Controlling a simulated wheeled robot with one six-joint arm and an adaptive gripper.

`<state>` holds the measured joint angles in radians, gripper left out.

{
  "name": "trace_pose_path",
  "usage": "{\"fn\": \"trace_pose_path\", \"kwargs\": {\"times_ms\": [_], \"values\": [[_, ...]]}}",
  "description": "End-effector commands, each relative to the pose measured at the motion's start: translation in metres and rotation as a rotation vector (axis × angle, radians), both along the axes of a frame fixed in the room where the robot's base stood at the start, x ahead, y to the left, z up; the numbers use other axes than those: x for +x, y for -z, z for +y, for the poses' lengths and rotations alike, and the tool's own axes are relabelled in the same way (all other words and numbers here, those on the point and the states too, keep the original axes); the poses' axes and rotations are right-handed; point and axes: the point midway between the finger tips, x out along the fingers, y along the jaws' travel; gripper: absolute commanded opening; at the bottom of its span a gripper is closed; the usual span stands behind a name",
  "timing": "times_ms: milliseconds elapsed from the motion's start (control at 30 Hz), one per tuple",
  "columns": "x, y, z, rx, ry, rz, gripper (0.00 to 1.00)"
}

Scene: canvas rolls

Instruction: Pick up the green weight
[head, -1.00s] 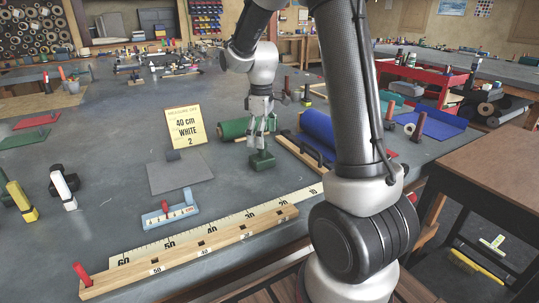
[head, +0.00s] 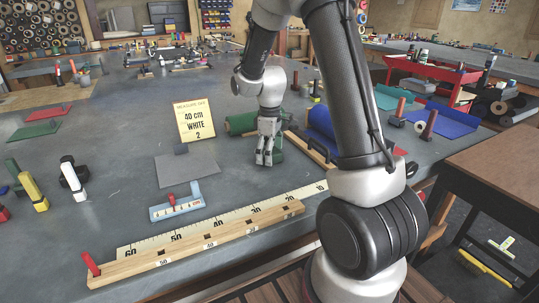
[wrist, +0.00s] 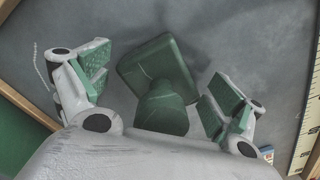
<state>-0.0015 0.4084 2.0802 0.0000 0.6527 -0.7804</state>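The green weight (wrist: 158,66) has a squarish block and a rounded neck in the wrist view. It lies between the two spread fingers of my gripper (wrist: 157,90), with a visible gap on each side. The fingers have green pads and hold nothing. In the head view my gripper (head: 264,160) is low over the bench, at the weight's place. Its fingers and wrist hide most of the weight there.
A green roll (head: 241,122) lies behind my gripper, and a blue roll (head: 320,122) lies to its right. A long ruler (head: 160,242) runs along the front edge. A sign card (head: 195,122) stands left, behind a grey sheet (head: 176,172).

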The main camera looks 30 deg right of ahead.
Motion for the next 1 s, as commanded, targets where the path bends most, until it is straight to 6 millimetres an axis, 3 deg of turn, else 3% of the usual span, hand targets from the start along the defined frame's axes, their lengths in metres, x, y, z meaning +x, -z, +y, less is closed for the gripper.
{"fn": "trace_pose_path", "kwargs": {"times_ms": [33, 133, 600, 767, 1000], "values": [[0.0, 0.0, 0.0, 0.0, 0.0, 0.0, 0.76], [0.0, 0.0, 0.0, 0.0, 0.0, 0.0, 0.59], [0.001, -0.005, 0.0, 0.0, 0.0, -0.003, 0.57], [0.001, -0.027, 0.0, 0.0, 0.0, -0.006, 0.57], [0.001, -0.075, 0.0, 0.0, 0.0, -0.006, 0.57]]}}
